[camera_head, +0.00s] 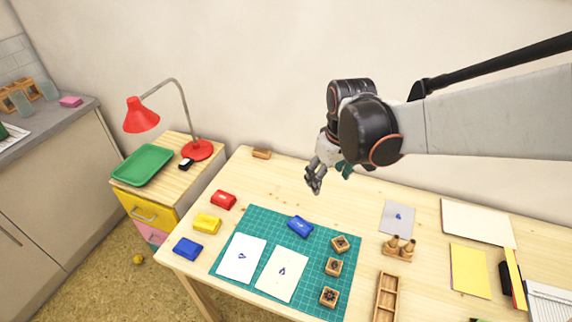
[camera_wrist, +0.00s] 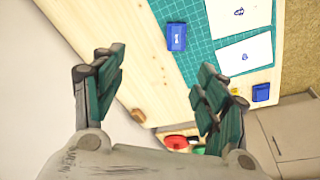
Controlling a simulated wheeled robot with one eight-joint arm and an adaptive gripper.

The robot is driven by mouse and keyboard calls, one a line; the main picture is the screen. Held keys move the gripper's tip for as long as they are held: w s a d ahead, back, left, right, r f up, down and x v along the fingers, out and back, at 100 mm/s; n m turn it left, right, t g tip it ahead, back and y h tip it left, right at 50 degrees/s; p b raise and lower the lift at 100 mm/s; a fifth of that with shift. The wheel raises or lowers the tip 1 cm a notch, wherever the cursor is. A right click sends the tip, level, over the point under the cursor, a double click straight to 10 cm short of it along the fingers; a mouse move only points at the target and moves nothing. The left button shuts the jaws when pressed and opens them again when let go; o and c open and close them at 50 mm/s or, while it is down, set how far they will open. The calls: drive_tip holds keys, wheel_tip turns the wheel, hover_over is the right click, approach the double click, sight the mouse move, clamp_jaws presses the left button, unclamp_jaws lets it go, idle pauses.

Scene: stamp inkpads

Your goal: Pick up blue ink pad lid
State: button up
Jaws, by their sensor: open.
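A blue ink pad piece (camera_head: 300,227) with a pale label lies on the green cutting mat (camera_head: 278,222); it also shows in the wrist view (camera_wrist: 176,37). A second blue ink pad piece (camera_head: 188,249) lies on the bare wood at the table's left front corner; it also shows in the wrist view (camera_wrist: 261,92). I cannot tell which of them is a lid alone. My gripper (camera_head: 314,182) is open and empty, above the table's back part and apart from both blue pieces. Its two fingers stand wide apart in the wrist view (camera_wrist: 162,80).
A red pad (camera_head: 223,200) and yellow pad (camera_head: 207,223) lie left of the mat. White sheets (camera_head: 241,257) and wooden stamps (camera_head: 333,266) lie on the mat. A stamp holder (camera_head: 398,249) and wooden tray (camera_head: 386,297) stand right. A red lamp (camera_head: 197,151) stands on the side cabinet.

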drive_tip(key=w+a+f+n+g, duration=0.1)
drive_tip(key=w+a+f+n, duration=0.15)
drive_tip(key=f, duration=0.35)
drive_tip(key=w+a+f+n+g, duration=0.1)
drive_tip(key=w+a+f, duration=0.1)
drive_tip(key=a+f, duration=0.25)
drive_tip(key=b, duration=0.3)
hover_over(298, 223)
wheel_tip(298, 223, down, 10)
drive_tip(key=shift+a+r, duration=0.1)
wheel_tip(298, 223, down, 5)
drive_tip(key=shift+w+f+b, duration=0.1)
drive_tip(key=shift+b, duration=0.95)
drive_tip(key=c, duration=0.9)
